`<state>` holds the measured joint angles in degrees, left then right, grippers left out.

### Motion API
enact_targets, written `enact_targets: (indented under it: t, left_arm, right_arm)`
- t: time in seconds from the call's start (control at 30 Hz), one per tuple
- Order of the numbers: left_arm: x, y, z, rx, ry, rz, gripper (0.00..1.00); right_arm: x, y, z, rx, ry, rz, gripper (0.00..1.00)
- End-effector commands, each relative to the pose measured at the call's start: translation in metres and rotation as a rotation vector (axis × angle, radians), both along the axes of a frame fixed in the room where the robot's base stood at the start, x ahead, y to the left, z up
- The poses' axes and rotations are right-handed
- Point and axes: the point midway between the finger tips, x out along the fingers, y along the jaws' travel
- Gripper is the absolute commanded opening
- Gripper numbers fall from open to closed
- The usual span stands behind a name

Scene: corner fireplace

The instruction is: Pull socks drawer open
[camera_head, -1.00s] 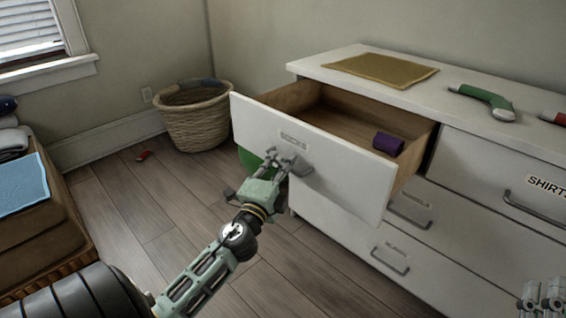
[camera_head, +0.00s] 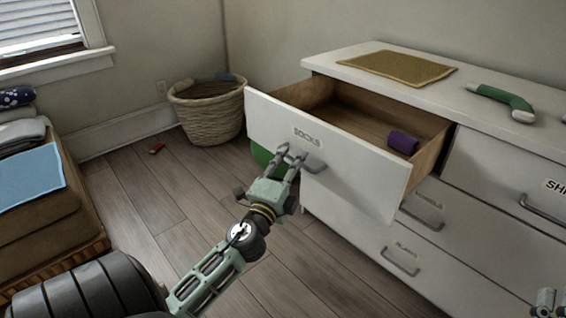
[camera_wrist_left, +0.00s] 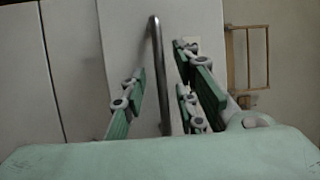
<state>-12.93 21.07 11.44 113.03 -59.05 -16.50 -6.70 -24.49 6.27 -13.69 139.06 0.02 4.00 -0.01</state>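The socks drawer (camera_head: 345,165), labelled SOCKS, is pulled well out of the white dresser (camera_head: 325,217), and its wooden inside shows. A rolled purple item (camera_head: 403,143) lies in it. My left gripper (camera_head: 293,154) is at the drawer's front, by its metal handle (camera_head: 318,166). In the left wrist view the handle (camera_wrist_left: 157,70) stands between the fingers of my left gripper (camera_wrist_left: 162,88), with gaps on both sides, so the gripper is open around it. Only a small part of my right gripper (camera_head: 545,300) shows at the lower right corner; its finger opening is unclear.
A wicker basket (camera_head: 208,115) stands in the corner behind the drawer. A mat (camera_head: 385,66) and a green-and-white item (camera_head: 500,98) lie on the dresser top. Folded cloths (camera_head: 28,180) are at left. The floor between is mostly clear.

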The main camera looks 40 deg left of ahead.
Motion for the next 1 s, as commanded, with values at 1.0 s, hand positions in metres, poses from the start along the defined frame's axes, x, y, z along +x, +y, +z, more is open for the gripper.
enact_targets:
  t: [1.0]
  left_arm:
    - [-0.099,-0.033,-0.019,-0.001,0.001,-0.001,0.27]
  right_arm:
    - [0.000,0.000,0.000,0.003,0.000,-0.001,0.40]
